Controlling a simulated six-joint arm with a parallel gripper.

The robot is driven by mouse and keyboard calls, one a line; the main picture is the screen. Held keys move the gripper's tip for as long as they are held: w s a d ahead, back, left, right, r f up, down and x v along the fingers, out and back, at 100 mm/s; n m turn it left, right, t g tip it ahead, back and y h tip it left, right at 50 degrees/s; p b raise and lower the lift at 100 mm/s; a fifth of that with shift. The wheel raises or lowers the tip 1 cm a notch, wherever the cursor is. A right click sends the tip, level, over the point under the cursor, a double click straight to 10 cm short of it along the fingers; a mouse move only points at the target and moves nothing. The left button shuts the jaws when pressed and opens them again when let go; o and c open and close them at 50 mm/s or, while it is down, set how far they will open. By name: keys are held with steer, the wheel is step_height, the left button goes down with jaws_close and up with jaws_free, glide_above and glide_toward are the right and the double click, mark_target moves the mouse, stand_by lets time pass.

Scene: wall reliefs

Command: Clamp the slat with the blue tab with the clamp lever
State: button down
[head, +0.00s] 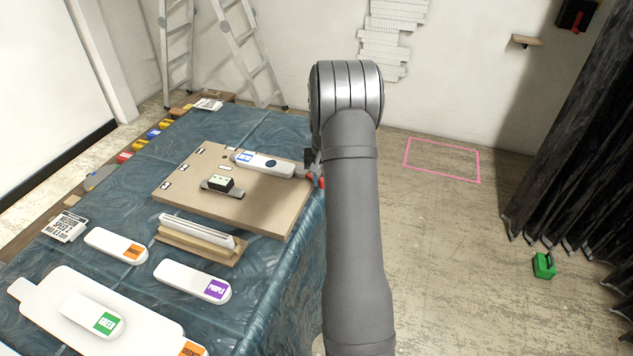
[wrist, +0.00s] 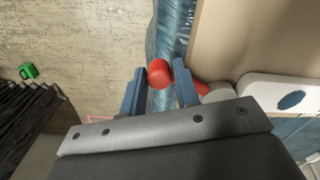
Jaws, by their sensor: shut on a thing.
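The slat with the blue tab (head: 263,164) is white and lies flat along the far right edge of a tan board (head: 190,180). It has a blue label at one end and a dark blue oval, which also shows on the slat in the wrist view (wrist: 292,100). The clamp lever (wrist: 160,73) has a red knob and a red arm running to a grey round pivot beside the slat's end. Its red part shows small in the head view (head: 321,183). My gripper (wrist: 157,80) is shut on the lever's red knob, with blue fingers on both sides. My arm partly hides this in the head view.
A wooden rack (head: 200,246) holds white slats; orange, purple (head: 195,281) and green (head: 92,315) ones lie nearer. A green object (head: 543,265) stands on the floor at right. Floor right of the table is mostly clear.

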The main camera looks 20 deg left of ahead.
steer(key=w+n, duration=0.3)
steer(key=n, duration=0.1)
steer(key=shift+w+d, duration=0.1)
steer(key=shift+d, duration=0.2)
steer(key=shift+w+a+n, duration=0.1)
steer(key=shift+w+n, duration=0.6)
steer(key=shift+n, duration=0.4)
steer(key=c, duration=1.2)
jaws_free()
steer(key=shift+r, duration=0.1)
step_height(320, 180, up, 17)
steer(key=shift+r, duration=0.15)
